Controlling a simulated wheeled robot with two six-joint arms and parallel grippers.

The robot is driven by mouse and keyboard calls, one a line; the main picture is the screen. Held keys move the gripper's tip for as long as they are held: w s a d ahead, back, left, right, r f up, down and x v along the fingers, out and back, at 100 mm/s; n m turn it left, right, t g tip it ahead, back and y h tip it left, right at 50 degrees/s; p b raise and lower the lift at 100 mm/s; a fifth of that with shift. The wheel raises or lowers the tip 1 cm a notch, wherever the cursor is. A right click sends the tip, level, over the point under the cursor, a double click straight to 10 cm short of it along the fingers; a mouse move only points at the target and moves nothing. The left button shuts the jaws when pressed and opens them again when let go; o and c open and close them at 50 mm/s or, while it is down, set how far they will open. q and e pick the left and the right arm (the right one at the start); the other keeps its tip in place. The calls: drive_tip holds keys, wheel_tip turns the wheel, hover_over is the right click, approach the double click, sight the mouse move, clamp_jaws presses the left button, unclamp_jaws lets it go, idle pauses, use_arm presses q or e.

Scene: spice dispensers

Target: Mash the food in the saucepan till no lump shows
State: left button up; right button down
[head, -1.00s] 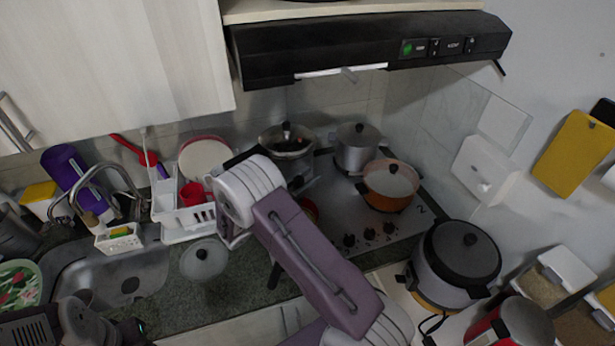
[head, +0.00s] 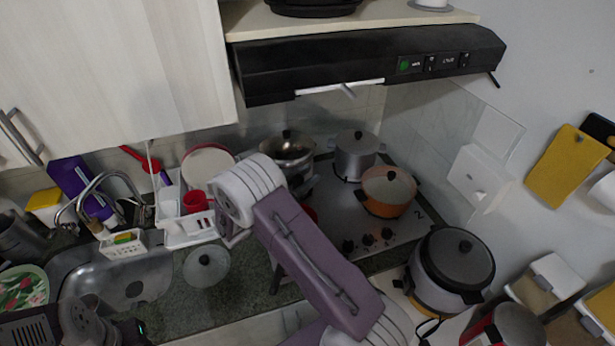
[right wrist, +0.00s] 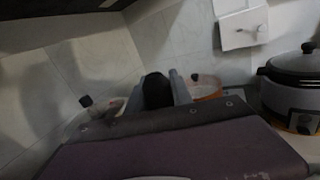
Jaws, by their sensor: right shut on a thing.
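The saucepan (head: 287,151) is the open steel pan at the back left of the stove in the head view. Something dark is inside it, too small to tell whether lumps show. A black upright piece (head: 287,133) shows at its far rim. In the right wrist view my right gripper (right wrist: 165,90) is shut on a black handle (right wrist: 155,88). The lower end of this tool is hidden.
An orange pot (head: 388,190) and a lidded steel pot (head: 356,151) stand on the stove. A rice cooker (head: 453,266) stands at the right. The hood (head: 370,68) hangs over the stove. A dish rack (head: 190,225) and a glass lid (head: 207,266) lie left of my arm.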

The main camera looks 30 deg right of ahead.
sight(295, 180)
drive_tip(key=a, duration=0.2)
drive_tip(key=shift+w+a, duration=0.35)
drive_tip(key=shift+a, duration=0.35)
drive_tip(key=shift+f, duration=0.1)
